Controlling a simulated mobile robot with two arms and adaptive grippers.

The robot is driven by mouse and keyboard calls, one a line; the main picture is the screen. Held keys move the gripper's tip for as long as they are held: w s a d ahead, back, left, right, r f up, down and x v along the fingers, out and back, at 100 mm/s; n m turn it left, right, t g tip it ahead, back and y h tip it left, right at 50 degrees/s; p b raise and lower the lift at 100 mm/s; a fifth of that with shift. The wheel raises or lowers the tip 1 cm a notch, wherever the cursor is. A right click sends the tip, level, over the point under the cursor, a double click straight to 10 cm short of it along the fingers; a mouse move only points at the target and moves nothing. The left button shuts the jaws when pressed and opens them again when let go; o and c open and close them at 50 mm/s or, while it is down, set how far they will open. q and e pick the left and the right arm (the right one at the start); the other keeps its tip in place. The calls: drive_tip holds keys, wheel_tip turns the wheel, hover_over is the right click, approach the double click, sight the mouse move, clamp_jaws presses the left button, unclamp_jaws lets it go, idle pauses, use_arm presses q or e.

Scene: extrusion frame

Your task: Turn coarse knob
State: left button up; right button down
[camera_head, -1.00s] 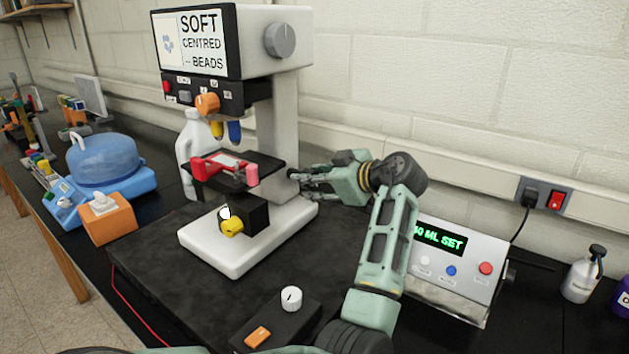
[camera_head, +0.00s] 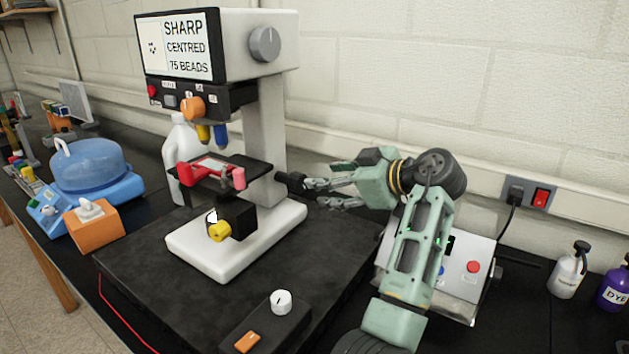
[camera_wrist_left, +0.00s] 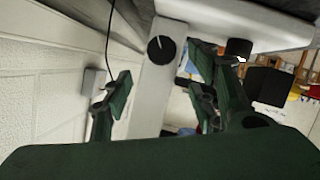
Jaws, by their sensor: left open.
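A microscope-like instrument stands on a white base (camera_head: 205,256), with a pale column (camera_head: 271,140). A black knob (camera_head: 287,183) sticks out of the column's right side; it also shows in the left wrist view (camera_wrist_left: 161,49), with a white mark. I take it for the coarse knob. My left gripper (camera_head: 318,190) is right of this knob, open and empty, its fingers pointing at it. In the left wrist view the fingers (camera_wrist_left: 158,92) stand apart, with the knob between them in the picture, not held. The screen (camera_head: 182,47) reads SHARP, CENTRED, 75 BEADS. My right gripper is not in view.
A grey dial (camera_head: 265,44) is on the instrument's upper side. A control box (camera_head: 468,282) stands partly behind my left arm. A black box with a white knob (camera_head: 281,301) lies in front. Bottles (camera_head: 568,272) stand at the right; a blue-lidded device (camera_head: 95,168) is at the left.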

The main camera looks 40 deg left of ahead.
use_arm(q)
drive_tip(key=v, duration=0.2)
drive_tip(key=shift+d+r, duration=0.1)
drive_tip(key=shift+d, duration=0.2)
idle(1.3)
